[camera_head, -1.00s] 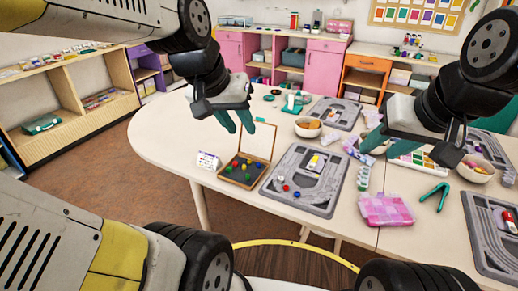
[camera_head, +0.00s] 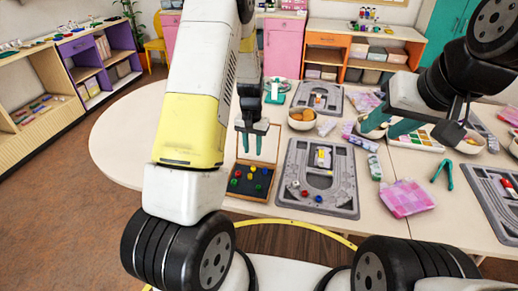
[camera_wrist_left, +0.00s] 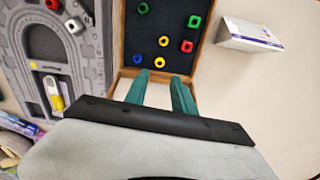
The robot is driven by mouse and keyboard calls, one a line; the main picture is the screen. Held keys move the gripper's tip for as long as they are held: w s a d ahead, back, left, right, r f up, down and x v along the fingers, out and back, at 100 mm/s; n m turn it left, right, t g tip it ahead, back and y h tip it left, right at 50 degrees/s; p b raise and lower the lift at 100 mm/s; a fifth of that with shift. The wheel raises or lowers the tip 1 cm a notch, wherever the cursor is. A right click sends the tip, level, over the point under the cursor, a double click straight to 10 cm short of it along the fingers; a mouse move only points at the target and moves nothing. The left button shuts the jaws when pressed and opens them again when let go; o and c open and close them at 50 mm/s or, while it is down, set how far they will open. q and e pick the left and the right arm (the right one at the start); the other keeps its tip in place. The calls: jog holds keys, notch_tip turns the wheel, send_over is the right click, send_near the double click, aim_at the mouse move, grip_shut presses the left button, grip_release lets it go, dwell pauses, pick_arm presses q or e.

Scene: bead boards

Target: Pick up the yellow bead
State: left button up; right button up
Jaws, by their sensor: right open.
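A shallow wooden-framed box with a dark bed (camera_head: 232,193) and open lid holds several coloured beads. In the left wrist view, one yellow bead (camera_wrist_left: 163,41) lies mid-bed next to a red bead (camera_wrist_left: 186,46). Another yellow bead (camera_wrist_left: 159,62) lies near the box's edge, beside a blue bead (camera_wrist_left: 137,58). My left gripper (camera_wrist_left: 160,78) is open and empty, its teal fingertips just short of the nearer yellow bead. It hangs above the box's lid side in the head view (camera_head: 252,140). My right gripper (camera_head: 388,128) is open and empty over the table's right part.
A grey bead board (camera_head: 345,190) with loose beads and a yellow-and-white item stands right of the box. The table's left end is clear.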

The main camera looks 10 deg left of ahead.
aim_at(253, 165)
pick_arm(q)
jog(key=shift+w+f, duration=0.1)
jog(key=shift+f, duration=0.4)
jog(key=f, duration=0.7)
jog(key=shift+s+d+f, duration=0.1)
jog(key=shift+s+f, duration=0.1)
grip_shut()
